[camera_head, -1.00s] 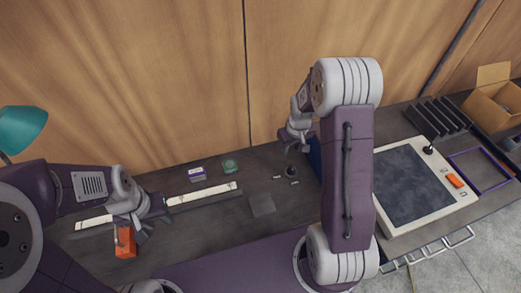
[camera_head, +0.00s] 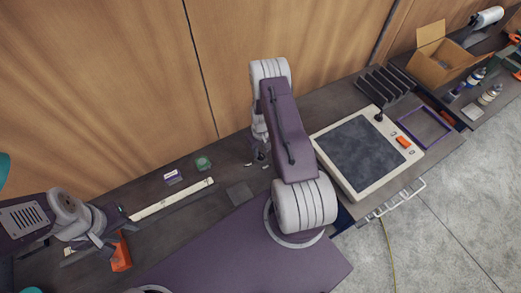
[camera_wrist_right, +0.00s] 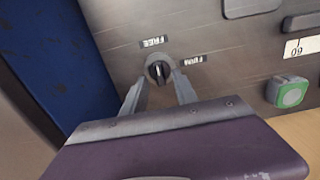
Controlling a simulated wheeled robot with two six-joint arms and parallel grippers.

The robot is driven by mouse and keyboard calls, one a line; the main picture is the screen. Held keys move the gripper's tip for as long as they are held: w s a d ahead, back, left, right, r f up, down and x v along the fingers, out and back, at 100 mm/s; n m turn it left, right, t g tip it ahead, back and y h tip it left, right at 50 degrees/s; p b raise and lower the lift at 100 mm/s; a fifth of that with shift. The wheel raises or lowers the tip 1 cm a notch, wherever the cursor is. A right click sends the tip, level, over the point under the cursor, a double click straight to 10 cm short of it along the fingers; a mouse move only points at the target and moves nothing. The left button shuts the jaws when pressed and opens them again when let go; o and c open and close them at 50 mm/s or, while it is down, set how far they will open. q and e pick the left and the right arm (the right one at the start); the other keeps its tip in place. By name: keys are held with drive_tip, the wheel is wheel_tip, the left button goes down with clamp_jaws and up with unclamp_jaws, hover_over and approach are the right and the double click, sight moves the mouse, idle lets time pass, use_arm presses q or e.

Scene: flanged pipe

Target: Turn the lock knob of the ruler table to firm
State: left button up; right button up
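The lock knob (camera_wrist_right: 157,69) is a small round base with a dark grip bar, on the grey ruler table (camera_wrist_right: 225,45). The bar stands near upright in the right wrist view, its upper end towards the FREE label (camera_wrist_right: 153,41). The FIRM label (camera_wrist_right: 193,60) is to its right. My right gripper (camera_wrist_right: 161,80) has its two fingers apart, one on each side of the knob; contact is unclear. In the head view this gripper (camera_head: 259,153) is partly behind my right arm. My left gripper (camera_head: 108,243) is beside an orange block (camera_head: 121,253); its fingers are unclear.
A blue side panel (camera_wrist_right: 45,55) is left of the knob in the right wrist view. In the head view a pale ruler strip (camera_head: 172,199) lies along the bench.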

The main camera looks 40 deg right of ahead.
drive_tip(key=shift+s+f, duration=0.2)
drive_tip(key=shift+f, duration=0.45)
drive_tip(key=shift+w, duration=0.1)
clamp_jaws()
